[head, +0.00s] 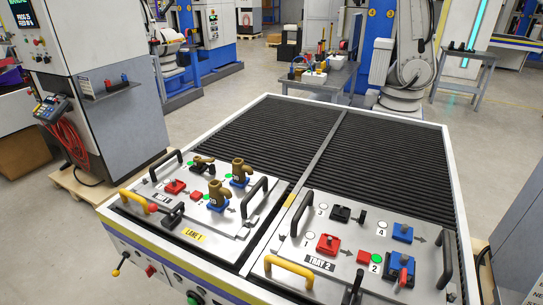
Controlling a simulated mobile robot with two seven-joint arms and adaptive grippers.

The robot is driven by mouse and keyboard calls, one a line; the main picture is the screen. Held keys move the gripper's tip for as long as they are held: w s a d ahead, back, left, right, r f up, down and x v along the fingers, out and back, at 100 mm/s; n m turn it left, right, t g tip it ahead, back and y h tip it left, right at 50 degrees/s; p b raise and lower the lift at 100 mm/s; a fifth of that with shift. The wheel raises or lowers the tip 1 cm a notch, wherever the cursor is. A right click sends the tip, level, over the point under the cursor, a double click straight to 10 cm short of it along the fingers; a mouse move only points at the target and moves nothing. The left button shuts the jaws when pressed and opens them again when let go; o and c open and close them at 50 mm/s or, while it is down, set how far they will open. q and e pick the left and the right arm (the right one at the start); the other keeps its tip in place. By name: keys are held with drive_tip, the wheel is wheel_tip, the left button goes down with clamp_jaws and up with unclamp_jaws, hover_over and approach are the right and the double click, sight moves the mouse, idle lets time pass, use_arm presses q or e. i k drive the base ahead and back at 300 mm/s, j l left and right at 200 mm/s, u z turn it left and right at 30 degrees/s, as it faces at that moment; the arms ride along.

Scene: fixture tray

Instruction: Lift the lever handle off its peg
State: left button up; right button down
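Neither of my grippers shows in the head view. Two metal fixture trays lie side by side at the front of the table. On the right tray (340,276), a black block with a small black lever (347,214) is at the back. A blue piece with an upright red part (402,268) is at the front right. On the left tray (222,238), a black lever-like piece (172,214) is near the front edge and another black piece (203,163) is at the back. I cannot tell which is the lever handle, and no peg under one is clear.
The left tray also holds brass fittings (217,194) on blue bases and a red block (175,187). The right tray holds a red block (327,245) and a blue block (402,232). Yellow (289,271) and black handles rise from the trays. The ribbed table (385,160) behind is clear.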

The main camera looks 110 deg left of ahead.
sight(198, 161)
drive_tip(key=k+l+u, duration=0.25)
drive_tip(key=k+l, duration=0.3)
drive_tip(key=k+u, duration=0.1)
drive_tip(key=u, duration=3.5)
drive_tip(key=i+j, duration=0.15)
drive_tip(key=j, duration=0.25)
drive_tip(key=i+j, duration=0.15)
drive_tip(key=j, duration=0.25)
drive_tip(key=i+j+z, duration=0.1)
drive_tip(key=j, duration=0.2)
drive_tip(key=i+j, duration=0.1)
drive_tip(key=j, duration=0.2)
drive_tip(key=j+z, duration=0.15)
drive_tip(key=j, duration=0.15)
drive_tip(key=i+z, duration=0.1)
drive_tip(key=z, duration=1.45)
